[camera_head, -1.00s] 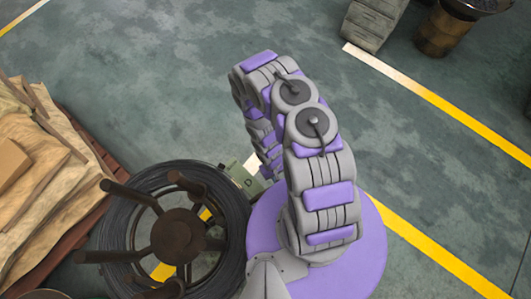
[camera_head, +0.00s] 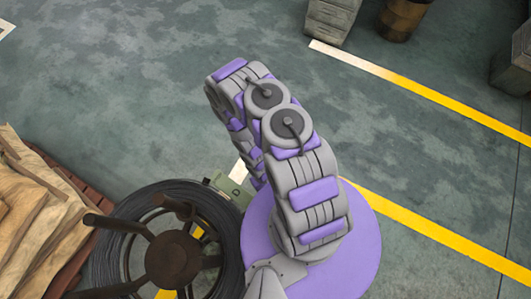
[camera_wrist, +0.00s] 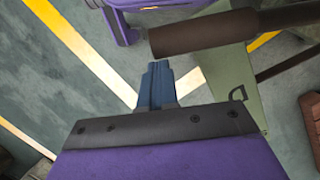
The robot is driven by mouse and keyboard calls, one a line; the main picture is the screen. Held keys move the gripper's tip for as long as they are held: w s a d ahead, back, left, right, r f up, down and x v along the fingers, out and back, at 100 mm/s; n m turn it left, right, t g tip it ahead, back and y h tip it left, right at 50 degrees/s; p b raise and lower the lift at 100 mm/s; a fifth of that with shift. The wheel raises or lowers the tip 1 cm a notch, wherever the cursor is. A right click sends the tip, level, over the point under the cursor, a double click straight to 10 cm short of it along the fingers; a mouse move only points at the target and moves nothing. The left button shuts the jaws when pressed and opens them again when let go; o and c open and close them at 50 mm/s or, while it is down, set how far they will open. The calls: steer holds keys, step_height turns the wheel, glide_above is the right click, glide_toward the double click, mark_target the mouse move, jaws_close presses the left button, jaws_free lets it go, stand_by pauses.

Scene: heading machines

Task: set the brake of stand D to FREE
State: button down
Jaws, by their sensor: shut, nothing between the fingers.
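Stand D shows in the head view as a pale green part marked "D" (camera_head: 234,192), behind a large coil of dark wire (camera_head: 115,240) on a brown spoked reel (camera_head: 172,260). In the wrist view, a green upright (camera_wrist: 232,75) stands to the right of my gripper. A thick brown bar (camera_wrist: 203,34) crosses above it. My gripper (camera_wrist: 157,70) has blue fingers that are shut and empty, apart from the upright and the bar. My arm hides the gripper in the head view. I cannot make out the brake or its setting.
A pallet with brown wrapped goods (camera_head: 40,215) is at the left. Yellow and white floor lines (camera_head: 430,95) cross the right side. A grey block (camera_head: 331,20) and a rusty drum (camera_head: 402,18) stand at the top. The floor beyond my arm is clear.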

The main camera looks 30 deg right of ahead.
steer(key=p+v, duration=1.1)
steer(key=v, duration=0.6)
steer(key=shift+r, duration=0.15)
steer(key=shift+w, duration=0.15)
steer(key=w+d+r+m+h+b, duration=0.1)
steer(key=w+r, duration=0.2)
steer(key=r, duration=1.1)
steer(key=w+d+r+b, duration=0.1)
steer(key=w+r, duration=0.2)
steer(key=r, duration=1)
steer(key=s+a+r+t+y+b, duration=0.1)
steer(key=s+a+r, duration=0.1)
steer(key=s+r, duration=1.6)
step_height(320, 180, up, 3)
steer(key=shift+s+a+f+b, duration=0.15)
steer(key=shift+s+a+b, duration=0.05)
steer(key=shift+a+b, duration=0.1)
